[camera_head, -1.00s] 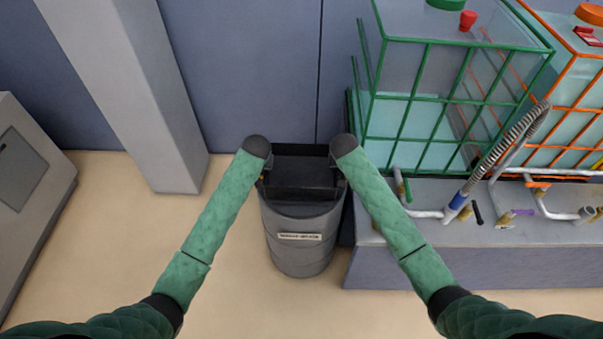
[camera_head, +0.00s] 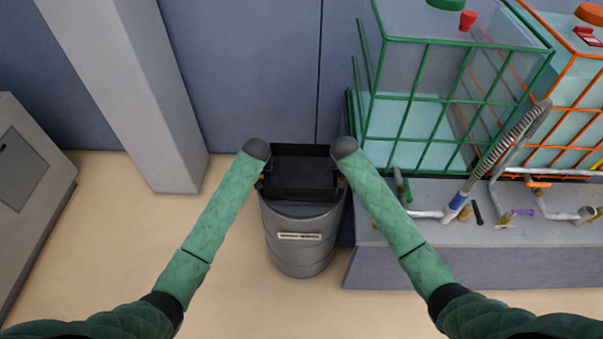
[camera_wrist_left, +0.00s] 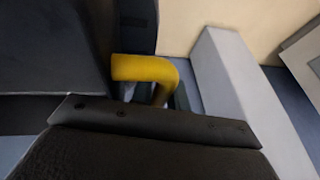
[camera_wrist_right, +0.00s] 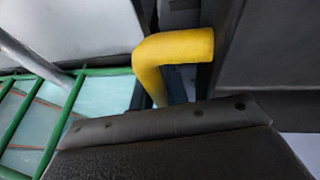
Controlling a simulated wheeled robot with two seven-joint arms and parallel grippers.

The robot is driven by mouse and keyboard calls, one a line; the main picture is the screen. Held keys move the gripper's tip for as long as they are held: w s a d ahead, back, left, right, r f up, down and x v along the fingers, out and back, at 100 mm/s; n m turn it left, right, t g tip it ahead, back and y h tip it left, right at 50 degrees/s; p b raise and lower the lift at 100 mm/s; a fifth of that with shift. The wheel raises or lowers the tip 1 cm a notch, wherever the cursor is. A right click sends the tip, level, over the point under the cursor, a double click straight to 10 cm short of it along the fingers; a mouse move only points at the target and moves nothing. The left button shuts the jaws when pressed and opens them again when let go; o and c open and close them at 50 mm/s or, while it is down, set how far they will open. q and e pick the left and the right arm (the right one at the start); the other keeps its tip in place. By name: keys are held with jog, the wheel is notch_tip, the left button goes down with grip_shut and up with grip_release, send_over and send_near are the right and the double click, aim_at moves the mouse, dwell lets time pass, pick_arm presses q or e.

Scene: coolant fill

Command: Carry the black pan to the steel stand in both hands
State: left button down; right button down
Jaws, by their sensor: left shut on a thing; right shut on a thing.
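The black pan (camera_head: 302,168) is an open, shallow box held between my two arms, above a grey drum. My left gripper (camera_head: 264,180) is at its left side, shut on a yellow handle (camera_wrist_left: 148,70). My right gripper (camera_head: 341,180) is at its right side, shut on the matching yellow handle (camera_wrist_right: 172,56). The black pan wall also shows beside the handle in the left wrist view (camera_wrist_left: 50,45) and in the right wrist view (camera_wrist_right: 275,45). The fingertips are mostly hidden by my wrists. I cannot make out a steel stand.
The grey labelled drum (camera_head: 300,245) stands directly below the pan. To the right, a grey plinth (camera_head: 400,262) carries a green-caged tank (camera_head: 420,125), an orange-caged tank (camera_head: 575,130), pipes and a hose (camera_head: 510,140). A pillar (camera_head: 130,95) stands left; floor between is clear.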

pick_arm(q)
jog(key=shift+r, duration=0.1)
